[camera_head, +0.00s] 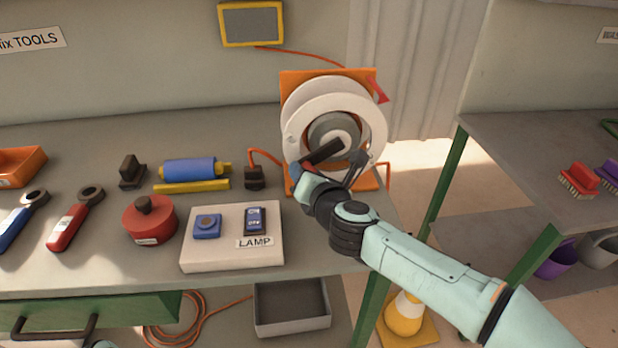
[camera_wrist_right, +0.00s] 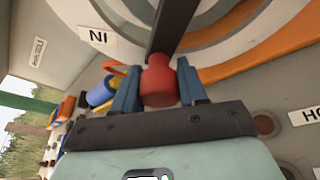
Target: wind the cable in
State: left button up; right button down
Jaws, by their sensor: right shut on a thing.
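The cable reel (camera_head: 330,88) has a white drum in an orange frame (camera_head: 292,78) and stands at the back right of the bench. A dark crank arm (camera_head: 322,151) reaches from its hub toward the lower left. My right gripper (camera_head: 298,172) is at the crank's outer end. In the right wrist view my right gripper (camera_wrist_right: 158,92) has its blue fingers on either side of the crank's red knob (camera_wrist_right: 158,80), shut on it. An orange cable with a dark plug (camera_head: 254,176) lies left of the reel. My left gripper is out of view.
A white lamp switch box (camera_head: 232,262), a red round pot (camera_head: 150,220), and a blue roller (camera_head: 188,169) lie left of the reel. A red lever (camera_head: 377,90) sits at the frame's upper right. A gap separates the right-hand table (camera_head: 530,150).

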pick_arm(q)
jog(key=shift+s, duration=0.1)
pick_arm(e)
jog(key=shift+a+r, duration=0.1)
jog(key=shift+a, duration=0.15)
jog(key=c, duration=0.7)
grip_release()
jog(key=shift+s, duration=0.1)
jog(key=shift+o, duration=0.2)
jog(key=shift+d, duration=0.1)
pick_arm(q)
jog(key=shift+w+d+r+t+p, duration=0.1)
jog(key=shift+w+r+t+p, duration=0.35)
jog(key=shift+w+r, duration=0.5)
pick_arm(e)
jog(key=v, duration=1.3)
jog(key=shift+s, duration=0.2)
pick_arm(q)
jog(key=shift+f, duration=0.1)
